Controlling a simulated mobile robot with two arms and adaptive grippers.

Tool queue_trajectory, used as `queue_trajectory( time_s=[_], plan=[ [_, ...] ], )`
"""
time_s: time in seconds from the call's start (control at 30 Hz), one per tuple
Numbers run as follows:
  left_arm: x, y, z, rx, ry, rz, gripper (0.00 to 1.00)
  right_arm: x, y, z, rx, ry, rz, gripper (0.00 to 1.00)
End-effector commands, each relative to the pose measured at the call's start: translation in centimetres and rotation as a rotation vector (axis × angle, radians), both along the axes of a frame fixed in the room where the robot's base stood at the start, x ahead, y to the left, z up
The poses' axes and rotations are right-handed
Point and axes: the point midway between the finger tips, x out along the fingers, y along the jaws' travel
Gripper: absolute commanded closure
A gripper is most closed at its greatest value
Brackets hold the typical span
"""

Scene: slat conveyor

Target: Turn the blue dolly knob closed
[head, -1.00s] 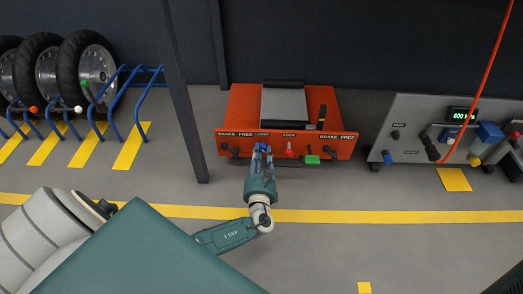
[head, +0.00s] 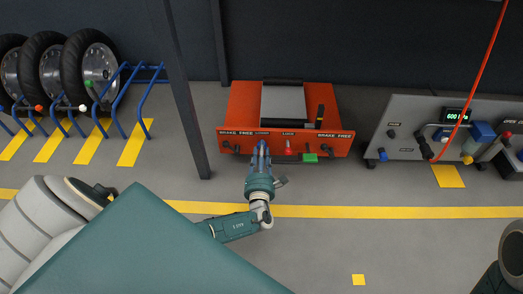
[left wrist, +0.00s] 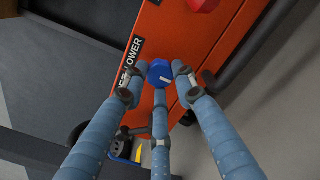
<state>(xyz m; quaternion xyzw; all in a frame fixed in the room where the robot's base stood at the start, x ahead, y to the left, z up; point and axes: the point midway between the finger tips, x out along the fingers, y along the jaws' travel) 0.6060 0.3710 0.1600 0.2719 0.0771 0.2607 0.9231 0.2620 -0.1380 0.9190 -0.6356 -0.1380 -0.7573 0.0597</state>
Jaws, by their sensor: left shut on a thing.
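The orange dolly (head: 240,105) stands on the floor with a labelled front panel. In the left wrist view, the blue dolly knob (left wrist: 160,73) sits on the orange panel beside the LOWER label (left wrist: 131,58), with a pale line on its face. My left gripper (head: 261,148) is shut on the knob, its blue fingers around it; the fingertips also show in the left wrist view (left wrist: 158,80). In the head view the fingers hide the knob. A dark part of my right arm shows at the lower right; its gripper is not seen.
A dark post (head: 187,110) stands left of the dolly. A grey machine (head: 408,118) with a red hose stands right. Floor in front is clear.

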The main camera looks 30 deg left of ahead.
Motion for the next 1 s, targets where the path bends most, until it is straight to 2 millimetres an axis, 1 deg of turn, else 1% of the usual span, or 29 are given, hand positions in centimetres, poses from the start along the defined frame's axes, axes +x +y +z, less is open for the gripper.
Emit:
queue_trajectory(
  time_s=[0.03, 0.27, 0.67, 0.7, 0.8, 1.0],
  plan=[
    [0.21, 0.07, 0.34, 0.016, 0.005, 0.0, 0.99, 0.11, 0.01, 0.05, 0.0, 0.004, 0.0, 1.0],
    [0.19, 0.07, 0.24, 0.056, 0.03, 0.0, 0.99, 0.06, -0.03, 0.04, 0.001, 0.003, 0.001, 1.0],
    [0.2, 0.01, 0.22, 0.061, 0.032, -0.001, 0.99, 0.45, -0.02, -0.32, 0.001, 0.017, 0.001, 1.0],
    [0.2, 0.01, 0.22, 0.061, 0.033, -0.001, 0.71, 0.47, -0.02, -0.32, 0.001, 0.017, 0.001, 1.0],
    [0.17, 0.0, 0.19, 0.061, 0.033, -0.001, 0.54, 0.52, 0.0, -0.31, 0.001, 0.018, 0.001, 1.0],
    [0.1, -0.01, 0.09, 0.059, 0.034, -0.001, 0.54, 0.49, 0.0, -0.24, 0.0, 0.017, 0.001, 1.0]
  ],
)
